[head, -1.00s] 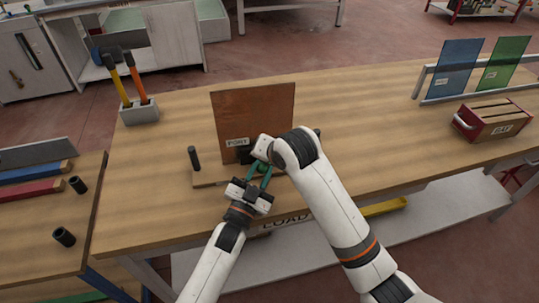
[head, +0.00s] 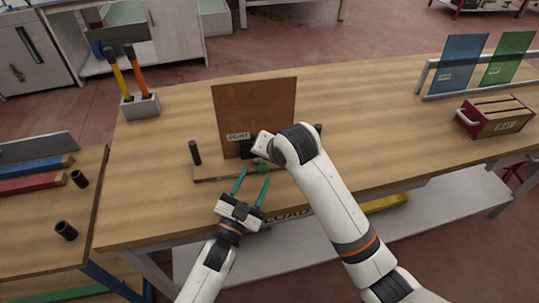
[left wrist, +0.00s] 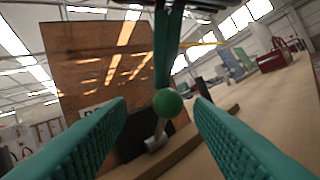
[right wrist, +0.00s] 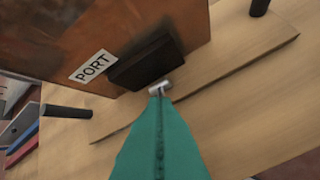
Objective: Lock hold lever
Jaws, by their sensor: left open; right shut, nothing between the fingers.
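The hold lever has a green ball knob (left wrist: 168,103) on a short metal rod, which rises from the dark block (left wrist: 133,138) at the foot of the brown panel. In the head view the knob (head: 262,168) shows just beyond my left fingertips. My left gripper (head: 254,175) is open and empty; the knob appears between its fingers in the left wrist view, apart from them. My right gripper (right wrist: 160,94) is shut and empty, its tips at the metal lever end by the block. In the right wrist view its fingers hide the knob.
The brown panel (head: 255,108) labelled PORT stands upright on a wooden base. A dark post (head: 195,152) stands at the base's left end. A tool holder (head: 141,110), blue and green panes (head: 458,68) and a red box (head: 494,116) are farther off. The table between is clear.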

